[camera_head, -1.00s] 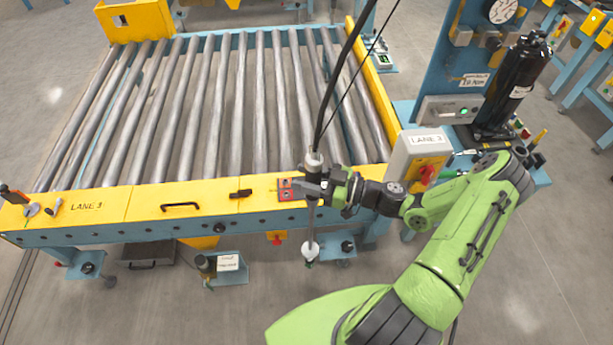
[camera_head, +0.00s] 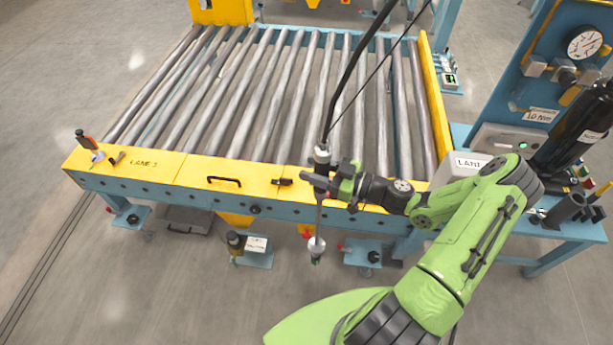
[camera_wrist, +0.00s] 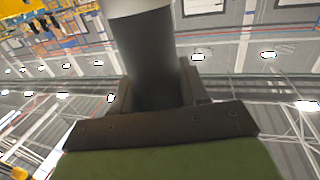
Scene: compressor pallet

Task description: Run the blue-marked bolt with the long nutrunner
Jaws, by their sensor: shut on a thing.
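My gripper (camera_head: 326,182) is shut on the long nutrunner (camera_head: 322,157). The tool hangs about upright in front of the conveyor's yellow front rail. Its thin shaft runs down to a pale round guard (camera_head: 316,244) with a small dark tip below it, apart from everything. A black hose rises from its top. In the wrist view, the tool's thick dark body (camera_wrist: 152,60) stands between the fingers. Several dark bolt heads or holes line the blue front beam (camera_head: 180,197). I cannot make out a blue mark on any of them.
The roller conveyor's yellow front rail (camera_head: 135,163) carries a black handle (camera_head: 224,181) and small tools at its left end. A blue station board (camera_head: 548,70) with a gauge stands at right. Blue feet and a labelled block (camera_head: 257,246) stand below. The floor at front left is clear.

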